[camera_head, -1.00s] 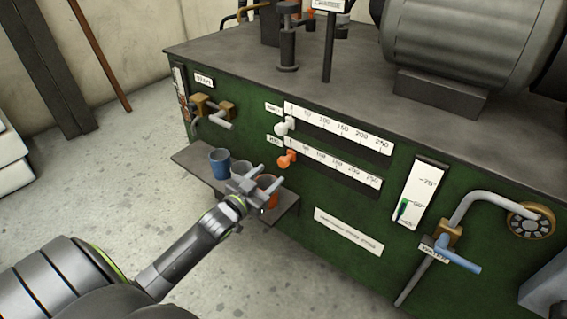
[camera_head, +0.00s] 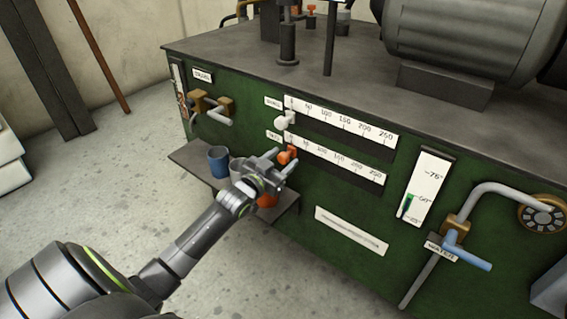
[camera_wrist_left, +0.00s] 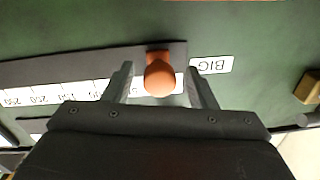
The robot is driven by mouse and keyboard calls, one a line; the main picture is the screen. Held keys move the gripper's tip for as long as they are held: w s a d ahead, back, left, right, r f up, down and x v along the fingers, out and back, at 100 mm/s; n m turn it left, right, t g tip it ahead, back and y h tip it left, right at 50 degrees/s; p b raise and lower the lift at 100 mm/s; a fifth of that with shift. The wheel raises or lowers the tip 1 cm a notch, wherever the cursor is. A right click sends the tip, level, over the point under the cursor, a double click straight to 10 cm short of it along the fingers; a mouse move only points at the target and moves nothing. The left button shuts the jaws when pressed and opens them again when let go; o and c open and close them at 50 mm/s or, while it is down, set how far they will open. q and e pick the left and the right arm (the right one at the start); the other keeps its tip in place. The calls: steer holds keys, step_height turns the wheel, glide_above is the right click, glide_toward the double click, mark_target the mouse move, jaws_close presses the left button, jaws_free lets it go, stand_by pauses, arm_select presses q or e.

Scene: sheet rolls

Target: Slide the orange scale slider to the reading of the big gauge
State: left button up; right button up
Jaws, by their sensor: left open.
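The orange slider (camera_head: 287,154) sits at the low, left end of the lower white scale (camera_head: 335,162) on the green cabinet front. In the left wrist view the orange knob (camera_wrist_left: 159,76) lies between my two finger tips, with a label reading BIG (camera_wrist_left: 211,65) beside it. My left gripper (camera_head: 283,162) is open, its fingers on either side of the knob; I cannot tell whether they touch it. A white slider (camera_head: 285,120) sits at the low end of the upper scale (camera_head: 340,122). No big gauge can be made out in these views. My right gripper is not in view.
A small shelf (camera_head: 188,156) below holds a blue cup (camera_head: 218,160), a grey cup (camera_head: 237,170) and an orange cup (camera_head: 267,201). A vertical gauge (camera_head: 424,188) and a blue-handled water tap (camera_head: 467,250) are at right. A brass tap (camera_head: 222,105) is at left.

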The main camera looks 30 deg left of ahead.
arm_select(q)
steer(key=shift+w, duration=0.6)
jaws_close()
